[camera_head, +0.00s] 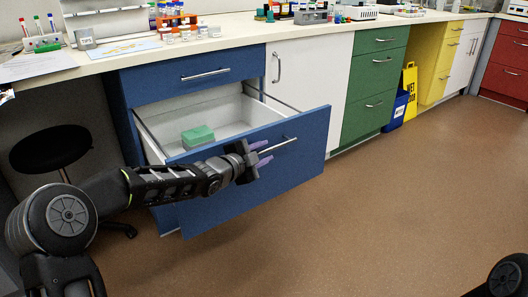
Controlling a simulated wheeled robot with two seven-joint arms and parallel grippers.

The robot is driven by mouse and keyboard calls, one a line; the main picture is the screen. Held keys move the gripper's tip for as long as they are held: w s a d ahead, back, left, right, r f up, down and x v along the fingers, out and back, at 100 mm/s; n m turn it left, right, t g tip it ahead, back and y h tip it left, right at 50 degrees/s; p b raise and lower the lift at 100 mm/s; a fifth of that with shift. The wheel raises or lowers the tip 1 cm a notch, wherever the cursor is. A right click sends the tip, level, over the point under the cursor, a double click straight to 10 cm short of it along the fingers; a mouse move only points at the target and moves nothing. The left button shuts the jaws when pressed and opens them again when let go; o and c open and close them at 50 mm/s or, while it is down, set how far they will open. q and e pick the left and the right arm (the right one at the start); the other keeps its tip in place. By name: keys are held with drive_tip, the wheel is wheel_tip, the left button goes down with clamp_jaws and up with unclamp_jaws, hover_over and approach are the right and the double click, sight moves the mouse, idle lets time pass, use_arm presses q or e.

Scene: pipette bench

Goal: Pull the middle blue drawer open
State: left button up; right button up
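The middle blue drawer (313,135) stands pulled far out of the blue cabinet, below a closed top blue drawer (187,79). Its white inside shows, with a green box (197,136) lying in it. A silver bar handle (284,144) crosses its front. My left gripper (263,153) is at this handle, its two purple fingertips apart, one above and one below the bar. I see a gap between the fingertips, and no clear grip on the bar. My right gripper is out of view.
A black stool (50,148) stands at the left under the counter. A white cupboard door (310,75) and green drawers (374,75) are to the right. A yellow wet-floor sign (410,90) and blue bin (396,112) stand beyond. The brown floor (400,215) in front is clear.

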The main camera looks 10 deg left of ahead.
use_arm(q)
drive_tip(key=p+v, duration=0.2)
drive_tip(key=v, duration=0.4)
drive_tip(key=shift+s+a+r, duration=0.1)
drive_tip(key=shift+s+r, duration=0.05)
drive_tip(key=shift+r, duration=0.05)
drive_tip(key=shift+s+a, duration=0.1)
drive_tip(key=shift+s, duration=0.3)
